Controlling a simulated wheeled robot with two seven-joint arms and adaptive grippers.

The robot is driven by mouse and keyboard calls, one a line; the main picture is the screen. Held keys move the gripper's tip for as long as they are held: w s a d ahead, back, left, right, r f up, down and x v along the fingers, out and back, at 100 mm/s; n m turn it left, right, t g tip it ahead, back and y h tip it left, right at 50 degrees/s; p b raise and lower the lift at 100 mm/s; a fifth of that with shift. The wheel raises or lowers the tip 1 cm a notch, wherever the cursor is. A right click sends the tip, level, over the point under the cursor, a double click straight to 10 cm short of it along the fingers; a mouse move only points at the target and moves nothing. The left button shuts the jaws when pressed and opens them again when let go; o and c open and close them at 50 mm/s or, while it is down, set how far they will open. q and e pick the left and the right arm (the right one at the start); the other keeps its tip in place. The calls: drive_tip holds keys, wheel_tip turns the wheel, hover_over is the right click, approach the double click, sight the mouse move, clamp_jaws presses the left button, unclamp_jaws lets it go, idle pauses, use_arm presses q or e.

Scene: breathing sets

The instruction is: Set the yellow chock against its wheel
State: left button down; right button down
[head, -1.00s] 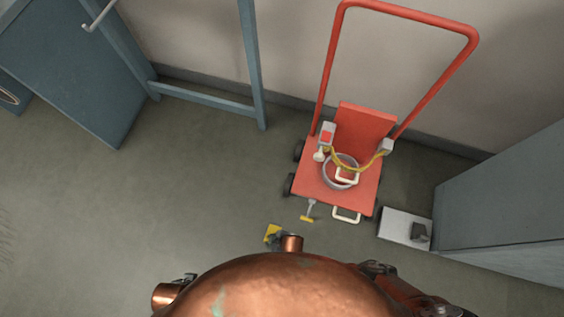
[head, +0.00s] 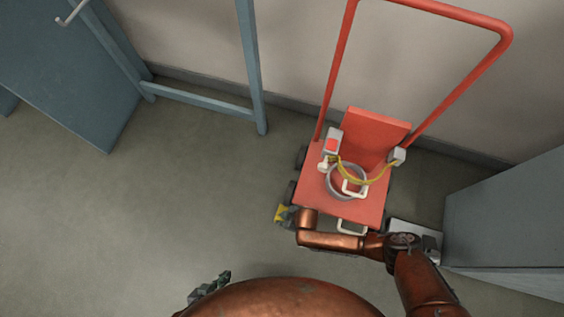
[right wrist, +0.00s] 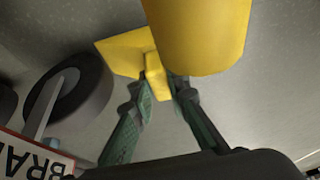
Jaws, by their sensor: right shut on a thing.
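The yellow chock (head: 280,213) is low beside the front left corner of the red cart, just below the dark front left wheel (head: 290,191). My right gripper (head: 291,217) is at the chock. In the right wrist view my right gripper (right wrist: 163,92) is shut on a thin fin of the chock (right wrist: 128,52). The wheel (right wrist: 75,92) is to the left there, close to the chock's edge; whether they touch I cannot tell. My left gripper (head: 212,287) is at the bottom edge of the head view, away from the cart, its jaws unclear.
The red cart (head: 318,195) carries a grey ring (head: 331,193) and a yellow hose (head: 357,181). A grey cabinet (head: 510,215) stands right. The floor left of the cart is clear.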

use_arm(q)
drive_tip(key=shift+a+f, duration=0.1)
drive_tip(key=shift+f, duration=0.1)
drive_tip(key=shift+f, duration=0.1)
use_arm(e)
drive_tip(key=shift+f, duration=0.1)
drive_tip(key=shift+f, duration=0.3)
use_arm(q)
drive_tip(key=shift+w+a+f+t+b, duration=0.1)
drive_tip(key=shift+w+f+t+b, duration=0.1)
drive_tip(key=shift+f+t+b, duration=0.15)
use_arm(e)
drive_tip(key=shift+f, duration=0.2)
drive_tip(key=c, duration=1.9)
unclamp_jaws()
use_arm(q)
drive_tip(key=shift+s+f, duration=0.15)
drive_tip(key=shift+f, duration=0.1)
drive_tip(key=shift+r, duration=0.1)
use_arm(e)
drive_tip(key=shift+s, duration=0.1)
